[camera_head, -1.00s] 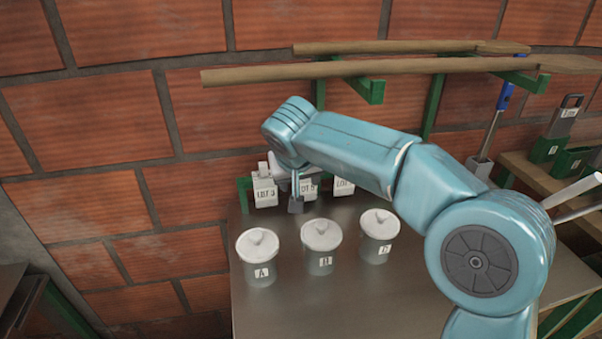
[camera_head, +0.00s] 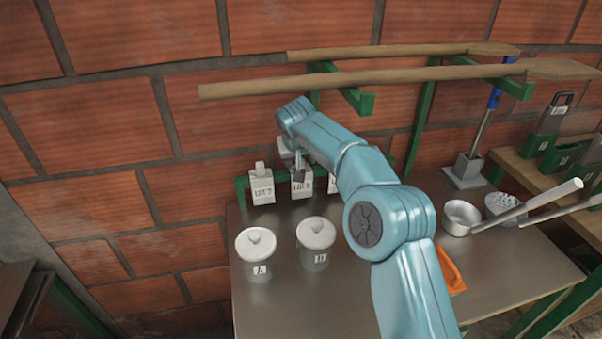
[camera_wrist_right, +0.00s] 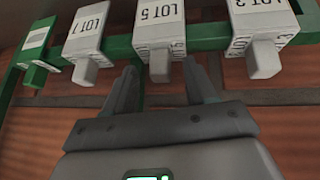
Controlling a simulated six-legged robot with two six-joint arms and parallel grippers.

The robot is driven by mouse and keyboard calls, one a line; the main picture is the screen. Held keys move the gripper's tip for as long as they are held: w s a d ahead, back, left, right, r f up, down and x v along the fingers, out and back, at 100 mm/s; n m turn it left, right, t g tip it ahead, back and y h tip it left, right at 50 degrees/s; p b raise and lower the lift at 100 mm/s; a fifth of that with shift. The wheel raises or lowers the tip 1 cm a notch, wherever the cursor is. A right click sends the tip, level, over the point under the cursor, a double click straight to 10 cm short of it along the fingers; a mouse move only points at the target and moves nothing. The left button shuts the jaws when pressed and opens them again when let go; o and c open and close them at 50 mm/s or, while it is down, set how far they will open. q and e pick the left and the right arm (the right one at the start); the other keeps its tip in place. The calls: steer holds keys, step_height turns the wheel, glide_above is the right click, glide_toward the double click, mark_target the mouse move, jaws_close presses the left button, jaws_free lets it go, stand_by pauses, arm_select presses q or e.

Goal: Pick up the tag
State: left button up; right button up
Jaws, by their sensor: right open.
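Several white tags hang in a row on a green rail (camera_wrist_right: 200,36) in the right wrist view. LOT 7 (camera_wrist_right: 92,30) is at left, LOT 5 (camera_wrist_right: 160,22) in the middle, LOT 3 (camera_wrist_right: 262,18) at right. Each has a grey knob pointing toward me. My right gripper (camera_wrist_right: 161,70) is open, its fingers on either side of the LOT 5 knob, with nothing held. In the head view the right gripper (camera_head: 299,176) is at the middle tag (camera_head: 301,187), beside LOT 7 (camera_head: 262,187); the third tag is mostly hidden by my arm. My left gripper is out of view.
Lidded jars A (camera_head: 257,258) and B (camera_head: 316,243) stand on the metal table (camera_head: 300,300) before the tags. A pot (camera_head: 460,216), strainer (camera_head: 503,205) and orange item (camera_head: 450,272) are at right. Wooden paddles (camera_head: 370,77) rest on wall brackets above.

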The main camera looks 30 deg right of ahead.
steer(key=shift+w+f, duration=0.2)
steer(key=shift+f, duration=0.1)
steer(key=shift+s, duration=0.1)
steer(key=shift+c, duration=1)
jaws_close()
